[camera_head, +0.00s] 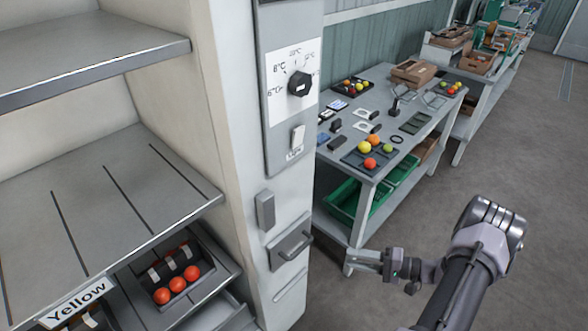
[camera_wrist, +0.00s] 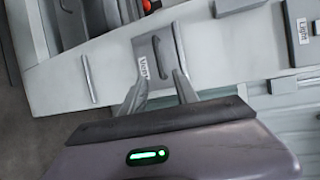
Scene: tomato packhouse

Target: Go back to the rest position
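My gripper (camera_head: 364,259) is held out to the right of the white cabinet's control column, above the floor, its fingers pointing left. In the wrist view my gripper (camera_wrist: 158,92) has its two fingers spread apart with nothing between them. The same handled panel (camera_head: 290,245) sits low on the column in the head view, with a visible gap to the gripper.
The column carries a dial (camera_head: 299,84) and a light switch (camera_head: 297,137). Shelves (camera_head: 110,190) stand left, with a black tray (camera_head: 205,284) of red tomatoes and a "Yellow" label (camera_head: 77,302). A workbench (camera_head: 400,170) with tomatoes stands behind the gripper. Floor at right is clear.

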